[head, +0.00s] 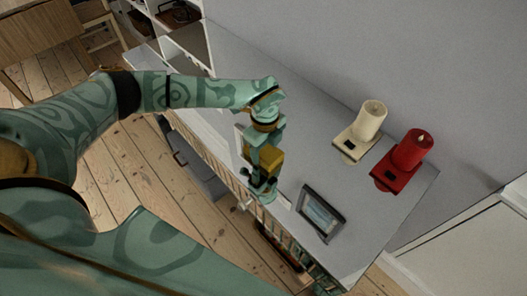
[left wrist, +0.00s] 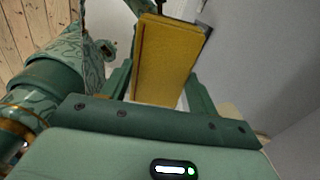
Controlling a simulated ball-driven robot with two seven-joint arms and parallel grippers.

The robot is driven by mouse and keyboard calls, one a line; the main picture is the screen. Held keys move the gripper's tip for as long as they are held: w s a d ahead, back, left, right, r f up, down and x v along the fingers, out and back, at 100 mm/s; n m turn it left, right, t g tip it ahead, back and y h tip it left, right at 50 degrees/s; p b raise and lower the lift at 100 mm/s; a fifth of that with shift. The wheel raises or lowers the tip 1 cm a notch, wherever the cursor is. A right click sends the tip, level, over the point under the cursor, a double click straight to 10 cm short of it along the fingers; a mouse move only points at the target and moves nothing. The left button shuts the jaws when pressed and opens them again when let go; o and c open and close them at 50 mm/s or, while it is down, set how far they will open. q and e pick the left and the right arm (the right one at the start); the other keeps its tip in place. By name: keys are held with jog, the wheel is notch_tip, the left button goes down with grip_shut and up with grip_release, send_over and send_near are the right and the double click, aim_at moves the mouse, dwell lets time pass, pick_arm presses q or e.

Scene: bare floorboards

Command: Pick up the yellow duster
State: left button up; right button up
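The yellow duster (head: 270,162) is a flat yellow block at my left gripper (head: 262,178), over the front part of the grey cabinet top. In the left wrist view the duster (left wrist: 163,62) lies lengthwise between the two fingers of my left gripper (left wrist: 160,88), with a finger against or very close to each long side. The gripper looks shut on it. Whether the duster touches the cabinet top is hard to tell.
The grey cabinet top (head: 232,70) stands against a wall. On it are a cream candle (head: 371,118), a red candle (head: 412,150) and a dark picture frame (head: 321,214), to the right of the gripper. A wooden table (head: 40,35) is at the far left. Floorboards lie bare in front.

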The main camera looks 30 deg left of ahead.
aim_at(265, 150)
pick_arm(q)
jog(key=c, duration=0.4)
jog(key=shift+o, duration=0.2)
jog(key=shift+r, duration=0.55)
notch_tip(265, 150, up, 3)
jog(key=shift+f+p, duration=0.15)
jog(key=shift+p, duration=0.6)
jog(key=s+r+p, duration=0.1)
jog(key=s+r, duration=0.3)
jog(key=s, duration=0.3)
jog(key=s+a+r+p, duration=0.1)
jog(key=s+r+p, duration=0.1)
jog(key=s+r, duration=0.3)
jog(key=shift+s+a+p, duration=0.3)
jog(key=shift+s, duration=0.65)
jog(key=shift+r, duration=0.1)
